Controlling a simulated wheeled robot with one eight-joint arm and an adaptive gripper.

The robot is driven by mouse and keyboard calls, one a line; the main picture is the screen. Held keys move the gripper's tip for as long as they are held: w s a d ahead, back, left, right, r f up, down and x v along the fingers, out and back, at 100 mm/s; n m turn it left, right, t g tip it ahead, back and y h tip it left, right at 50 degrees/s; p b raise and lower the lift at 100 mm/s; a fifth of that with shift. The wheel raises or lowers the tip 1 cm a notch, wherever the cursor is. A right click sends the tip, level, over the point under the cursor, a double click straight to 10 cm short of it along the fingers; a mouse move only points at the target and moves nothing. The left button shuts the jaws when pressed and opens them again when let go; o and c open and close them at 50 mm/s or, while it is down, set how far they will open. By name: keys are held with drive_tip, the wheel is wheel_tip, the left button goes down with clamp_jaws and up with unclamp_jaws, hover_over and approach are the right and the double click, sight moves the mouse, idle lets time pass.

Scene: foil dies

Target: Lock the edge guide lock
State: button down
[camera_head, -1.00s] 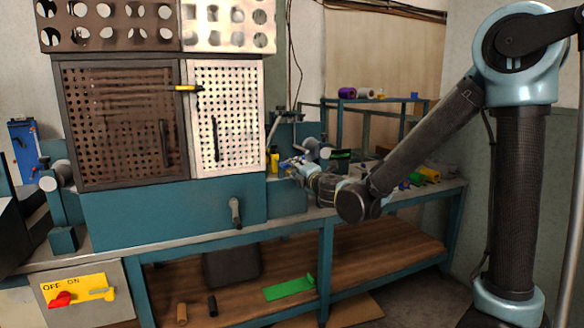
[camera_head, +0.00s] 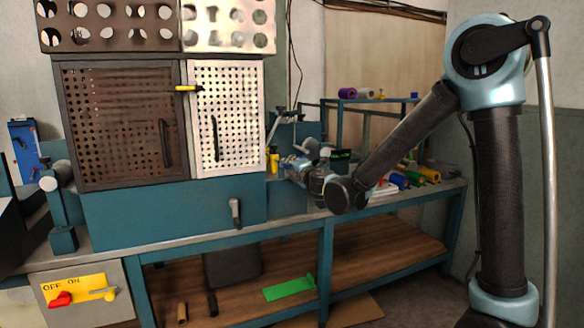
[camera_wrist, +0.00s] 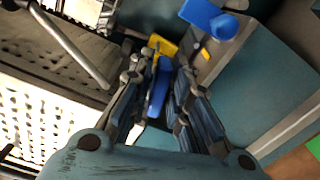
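My gripper (camera_head: 287,164) is at the right side of the machine, small in the head view. In the wrist view my gripper (camera_wrist: 163,70) has its two fingers apart, with a long blue piece (camera_wrist: 158,88) between them. I see a gap on the right of this piece; contact with the left finger cannot be told. A yellow piece (camera_wrist: 163,45) lies just beyond the fingertips. A blue knob or lever (camera_wrist: 208,18) is at the upper right, with a small orange-yellow tab (camera_wrist: 205,54) below it. Which part is the edge guide lock cannot be told for sure.
A perforated guard (camera_head: 225,118) with handles stands left of my gripper. Its white perforated panel (camera_wrist: 30,100) and a grey bar (camera_wrist: 75,48) fill the left of the wrist view. Several coloured rolls (camera_head: 425,174) lie on the bench to the right. A switch box (camera_head: 75,292) is at lower left.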

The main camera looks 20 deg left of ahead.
drive_tip(key=shift+s+f+m, duration=0.1)
drive_tip(key=shift+f+m, duration=0.1)
drive_tip(key=shift+m, duration=0.55)
drive_tip(key=shift+f+m, duration=0.15)
drive_tip(key=shift+m, duration=0.6)
drive_tip(key=c, duration=1.6)
unclamp_jaws()
drive_tip(key=shift+s+a, duration=0.1)
drive_tip(key=shift+a, duration=0.05)
drive_tip(key=shift+c, duration=0.2)
drive_tip(key=shift+d, duration=0.2)
